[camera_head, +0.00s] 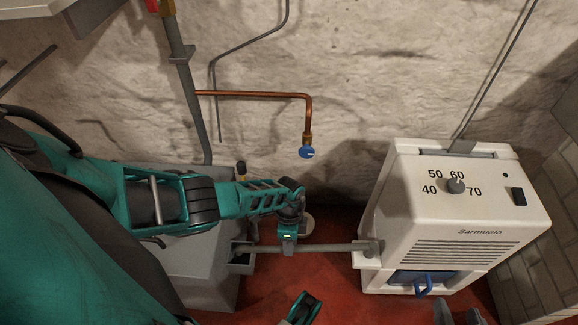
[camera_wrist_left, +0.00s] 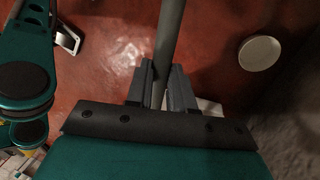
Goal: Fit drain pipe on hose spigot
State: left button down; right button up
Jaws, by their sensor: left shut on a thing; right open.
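The grey drain pipe (camera_head: 330,247) lies roughly level between a grey box on the left and the white Sarmuelo unit (camera_head: 440,220) on the right. My left gripper (camera_head: 288,246) is shut on the pipe near its middle; in the left wrist view the pipe (camera_wrist_left: 169,40) runs between the two fingers (camera_wrist_left: 161,88). The pipe's right end meets a grey round fitting, apparently the hose spigot (camera_head: 373,248), low on the unit's left side. I cannot tell whether the pipe is seated on it. My right gripper (camera_head: 459,314) is open and empty at the bottom edge, in front of the unit.
The grey box (camera_head: 195,275) stands on the left, with the pipe's left end at its opening. A copper pipe with a blue-handled tap (camera_head: 307,152) is on the stone wall. A white round disc (camera_wrist_left: 259,53) lies on the red floor. A blue handle (camera_head: 423,285) sits at the unit's lower front.

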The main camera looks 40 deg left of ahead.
pick_arm(q)
jog(key=shift+f+b, duration=0.4)
jog(key=shift+f, duration=0.6)
pick_arm(e)
jog(key=shift+f, duration=0.5)
pick_arm(q)
jog(key=c, duration=0.9)
grip_release()
jog(key=shift+p+v, duration=0.65)
jog(key=shift+v, duration=0.15)
jog(key=p+v, duration=0.7)
jog(key=v, duration=0.4)
jog(key=shift+r+p, duration=0.2)
jog(key=shift+p, duration=0.2)
pick_arm(e)
notch_tip(320, 180, up, 7)
jog(key=d, duration=0.1)
jog(key=shift+s+d, duration=0.15)
jog(key=shift+s, duration=0.1)
